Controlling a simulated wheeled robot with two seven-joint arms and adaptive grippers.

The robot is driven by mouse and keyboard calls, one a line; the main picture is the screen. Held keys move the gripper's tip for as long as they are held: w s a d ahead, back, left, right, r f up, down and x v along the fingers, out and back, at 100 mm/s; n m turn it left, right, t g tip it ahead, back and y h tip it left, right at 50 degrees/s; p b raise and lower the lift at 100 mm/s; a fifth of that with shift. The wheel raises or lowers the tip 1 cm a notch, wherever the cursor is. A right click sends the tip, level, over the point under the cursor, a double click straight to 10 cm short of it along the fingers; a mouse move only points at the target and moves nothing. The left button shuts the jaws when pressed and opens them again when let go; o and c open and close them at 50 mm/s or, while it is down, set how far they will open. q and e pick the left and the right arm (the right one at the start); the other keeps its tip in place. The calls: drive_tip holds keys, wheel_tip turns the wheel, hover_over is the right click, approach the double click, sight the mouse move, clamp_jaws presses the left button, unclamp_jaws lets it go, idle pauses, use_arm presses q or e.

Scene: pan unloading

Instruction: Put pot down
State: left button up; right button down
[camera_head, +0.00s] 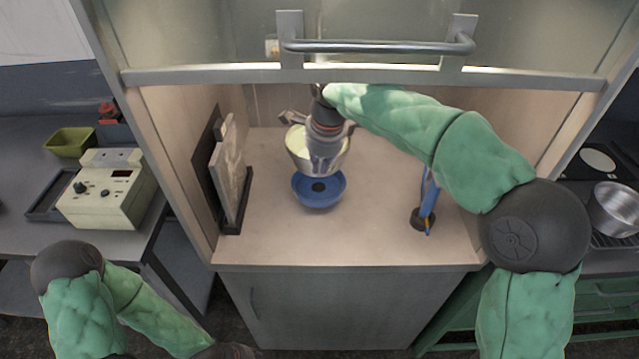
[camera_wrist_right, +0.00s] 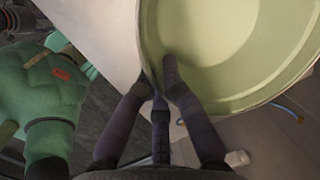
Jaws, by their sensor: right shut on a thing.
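The pot (camera_head: 298,158) is a metal vessel with a pale yellow-green inside, over the light work surface inside the hooded cabinet. My right gripper (camera_head: 321,166) reaches down into it from above and is shut on its rim. In the right wrist view, the fingers (camera_wrist_right: 162,85) of that gripper pinch the near edge of the pot (camera_wrist_right: 235,45). Whether the pot's base touches the surface cannot be told. My left arm shows at the lower left of the head view, but its fingers are outside the picture.
A dark-framed panel (camera_head: 228,175) stands at left. A blue upright tool (camera_head: 428,200) stands at right. The raised sash handle (camera_head: 380,46) crosses above. The front surface is clear.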

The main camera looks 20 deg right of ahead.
wheel_tip(320, 180, down, 9)
drive_tip(key=b, duration=0.3)
drive_tip(key=shift+s+r, duration=0.1)
drive_tip(key=shift+f+b, duration=0.3)
drive_tip(key=shift+b, duration=0.1)
drive_tip(key=c, duration=1.4)
unclamp_jaws()
drive_tip(key=shift+r, duration=0.1)
drive_tip(key=p+v, duration=0.3)
drive_tip(key=v, duration=0.5)
